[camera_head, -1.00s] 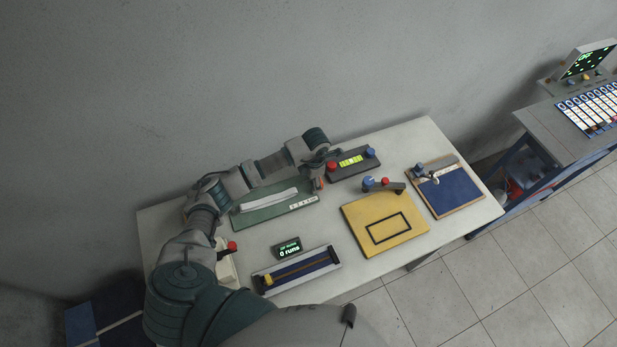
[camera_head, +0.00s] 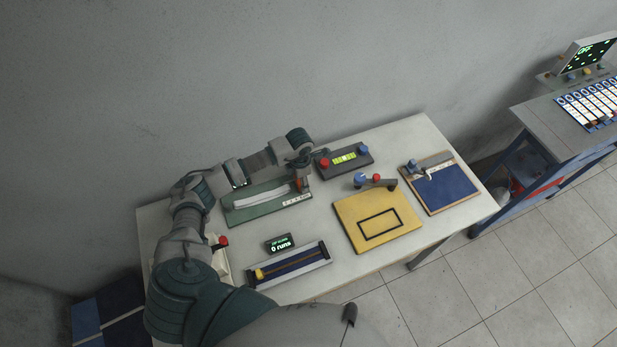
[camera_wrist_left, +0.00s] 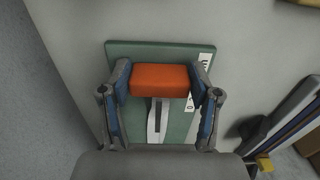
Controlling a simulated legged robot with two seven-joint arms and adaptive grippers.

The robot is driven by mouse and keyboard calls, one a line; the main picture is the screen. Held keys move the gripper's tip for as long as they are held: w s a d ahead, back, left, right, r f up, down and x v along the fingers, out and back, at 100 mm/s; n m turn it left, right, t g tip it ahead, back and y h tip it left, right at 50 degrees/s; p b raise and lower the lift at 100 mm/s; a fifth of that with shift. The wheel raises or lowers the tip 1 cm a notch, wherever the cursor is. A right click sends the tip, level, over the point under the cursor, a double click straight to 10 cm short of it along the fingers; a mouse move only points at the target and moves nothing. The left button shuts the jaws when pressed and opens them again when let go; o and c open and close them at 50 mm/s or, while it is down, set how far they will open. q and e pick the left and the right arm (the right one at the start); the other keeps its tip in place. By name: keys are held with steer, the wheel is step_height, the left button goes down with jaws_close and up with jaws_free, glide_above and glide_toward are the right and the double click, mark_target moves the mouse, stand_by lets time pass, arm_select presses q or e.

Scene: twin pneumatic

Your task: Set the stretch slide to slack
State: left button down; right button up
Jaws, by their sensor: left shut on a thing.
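A green board (camera_head: 238,215) lies at the back left of the table, with a long pale grey bar (camera_head: 262,197) and a white label strip (camera_head: 297,200). An orange block (camera_wrist_left: 160,81), the handle on this slide, stands at the board's right end in the head view; it shows there as a small orange piece (camera_head: 298,185). My left gripper (camera_wrist_left: 161,74) is shut on the orange block, with one finger at each side. In the head view the left gripper (camera_head: 299,179) is mostly hidden by its wrist. The strip's lettering is too small to read. My right gripper is out of view.
A blue track with a yellow knob (camera_head: 259,274) and a small display (camera_head: 279,243) lie in front. A dark panel with a lit gauge (camera_head: 345,157), a yellow board (camera_head: 350,210) and a blue board (camera_head: 448,190) lie to the right. A red-knobbed lever (camera_head: 223,240) stands near my left arm.

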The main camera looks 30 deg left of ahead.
arm_select(q)
steer(key=shift+s+a+f, duration=0.1)
steer(key=shift+s+a, duration=0.2)
steer(key=shift+s, duration=0.25)
steer(key=shift+s+a, duration=0.25)
steer(key=shift+a, duration=0.35)
steer(key=c, duration=0.6)
jaws_free()
steer(key=shift+a, duration=0.1)
steer(key=shift+c, duration=0.2)
steer(key=o, duration=0.4)
steer(key=shift+d+r, duration=0.2)
steer(key=shift+r, duration=0.2)
step_height(320, 180, up, 11)
steer(key=shift+a, duration=0.25)
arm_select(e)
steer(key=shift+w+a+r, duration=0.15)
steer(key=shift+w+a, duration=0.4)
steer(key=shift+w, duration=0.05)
